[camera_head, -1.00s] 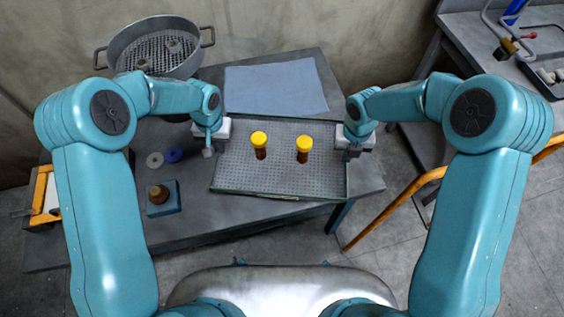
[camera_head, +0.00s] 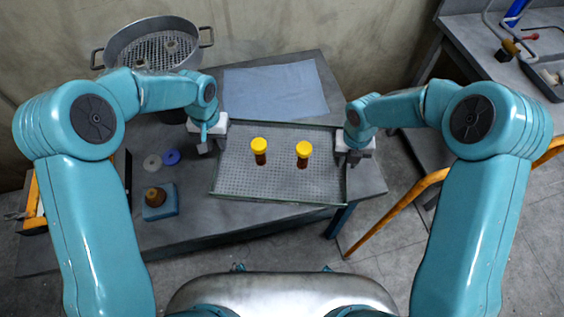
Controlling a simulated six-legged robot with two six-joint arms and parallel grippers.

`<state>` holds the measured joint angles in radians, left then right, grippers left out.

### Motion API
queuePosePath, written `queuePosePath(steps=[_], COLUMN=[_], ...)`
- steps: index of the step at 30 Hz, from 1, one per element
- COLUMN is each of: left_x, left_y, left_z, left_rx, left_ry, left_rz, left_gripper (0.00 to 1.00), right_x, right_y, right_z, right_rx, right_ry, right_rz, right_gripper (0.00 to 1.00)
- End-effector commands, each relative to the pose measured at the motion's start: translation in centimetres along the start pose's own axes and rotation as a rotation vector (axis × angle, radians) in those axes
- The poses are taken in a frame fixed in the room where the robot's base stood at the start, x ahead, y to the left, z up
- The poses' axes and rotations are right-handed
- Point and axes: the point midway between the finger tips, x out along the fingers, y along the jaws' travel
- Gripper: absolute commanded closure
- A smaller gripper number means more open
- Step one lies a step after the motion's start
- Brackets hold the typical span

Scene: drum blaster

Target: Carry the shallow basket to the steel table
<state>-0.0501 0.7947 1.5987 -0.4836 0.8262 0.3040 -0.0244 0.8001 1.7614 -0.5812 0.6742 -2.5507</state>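The shallow basket (camera_head: 240,187) is a rectangular grey mesh tray with a thin rim, lying flat on a dark grey table (camera_head: 215,222). Two dark bottles with yellow caps, a left one (camera_head: 260,155) and a right one (camera_head: 303,158), stand upright in it. My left gripper (camera_head: 206,147) is at the basket's left edge, near its back corner. My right gripper (camera_head: 353,157) is at the right edge. The fingers are small and partly hidden by the wrists, so I cannot tell whether either grips the rim. Another grey metal-topped table (camera_head: 470,38) stands at the upper right.
A round two-handled strainer pot (camera_head: 117,58) stands at the back left. A blue-grey cloth (camera_head: 275,92) lies behind the basket. A blue block with a brown knob (camera_head: 160,207) and two small discs lie left. An orange rail (camera_head: 400,207) runs between the tables.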

Motion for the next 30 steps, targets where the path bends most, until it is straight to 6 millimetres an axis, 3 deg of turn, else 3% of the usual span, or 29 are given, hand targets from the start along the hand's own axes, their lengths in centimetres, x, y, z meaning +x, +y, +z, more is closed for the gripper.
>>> queuePosePath(steps=[3, 7, 16, 30], left_x=[-3.0, -5.5, -7.6, -7.5], left_y=[0.0, 0.0, 0.0, 0.0], left_z=[-0.1, 0.0, 0.0, 0.0], left_rx=[0.000, 0.000, 0.000, 0.000], left_ry=[0.005, 0.004, 0.000, -0.001], left_rz=[0.000, 0.000, 0.000, 0.000], left_gripper=[0.71, 0.71, 0.71, 0.71], right_x=[0.0, 0.0, -0.9, -10.5], right_y=[0.0, 0.0, 0.0, 0.0], right_z=[0.0, 0.0, 0.1, 0.1], right_rx=[0.000, 0.000, 0.000, -0.001], right_ry=[0.000, 0.000, -0.003, -0.004], right_rz=[0.000, 0.000, 0.000, 0.001], right_gripper=[0.71, 0.71, 0.71, 0.71])
